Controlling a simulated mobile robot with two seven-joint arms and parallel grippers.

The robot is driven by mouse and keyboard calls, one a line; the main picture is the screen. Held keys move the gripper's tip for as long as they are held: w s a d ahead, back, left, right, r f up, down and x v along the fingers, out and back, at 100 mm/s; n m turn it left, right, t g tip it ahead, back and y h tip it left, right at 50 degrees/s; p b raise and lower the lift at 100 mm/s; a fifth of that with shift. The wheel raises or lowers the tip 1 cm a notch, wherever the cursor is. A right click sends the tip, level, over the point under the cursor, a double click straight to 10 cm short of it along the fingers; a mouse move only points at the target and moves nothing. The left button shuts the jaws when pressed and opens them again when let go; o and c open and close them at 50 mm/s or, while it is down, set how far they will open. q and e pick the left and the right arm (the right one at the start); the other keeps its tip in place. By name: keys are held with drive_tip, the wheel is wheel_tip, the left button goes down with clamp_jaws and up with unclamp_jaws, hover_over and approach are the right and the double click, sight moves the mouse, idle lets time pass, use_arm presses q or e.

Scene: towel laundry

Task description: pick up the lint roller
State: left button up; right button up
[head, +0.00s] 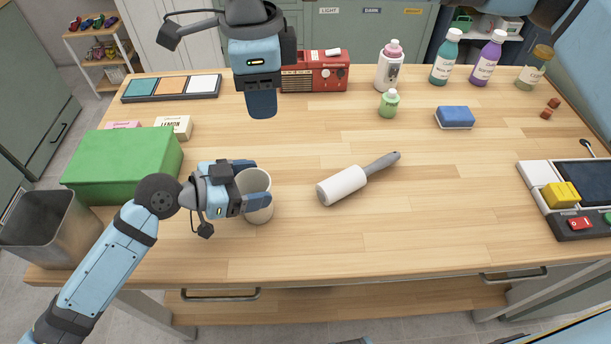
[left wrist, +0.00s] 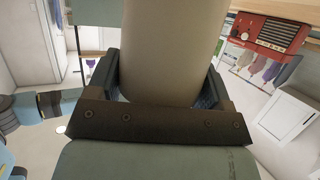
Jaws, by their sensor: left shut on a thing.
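The lint roller (head: 343,185) lies on the wooden table right of centre in the head view. Its white roll points to the lower left and its grey handle to the upper right. My left gripper (head: 262,187) is left of the roller, shut on a pale cup (head: 258,208). The cup also fills the space between the fingers in the left wrist view (left wrist: 170,45). I cannot tell whether the cup touches the table. My right gripper (head: 261,104) points down at the top centre, apart from the roller; its finger gap is not clear.
A green box (head: 123,165) and a metal bin (head: 45,228) are at the left. A red radio (head: 315,72), a small green bottle (head: 389,103), a blue sponge (head: 455,117) and several bottles stand at the back. A device with a yellow block (head: 561,195) sits at the right. Table around the roller is clear.

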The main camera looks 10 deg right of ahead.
drive_tip(key=w+d+f+n+g, duration=0.2)
drive_tip(key=w+d+f, duration=0.4)
drive_tip(key=w+d, duration=0.25)
drive_tip(key=n+g+h, duration=0.1)
drive_tip(key=n+g, duration=0.1)
drive_tip(key=g, duration=0.1)
approach(387, 156)
drive_tip(key=x, duration=0.3)
drive_tip(key=shift+d+f, duration=0.15)
drive_tip(key=shift+f, duration=0.25)
drive_tip(key=shift+x, duration=3.15)
drive_tip(key=shift+s+r, duration=0.1)
drive_tip(key=c, duration=0.7)
drive_tip(key=shift+r, duration=0.1)
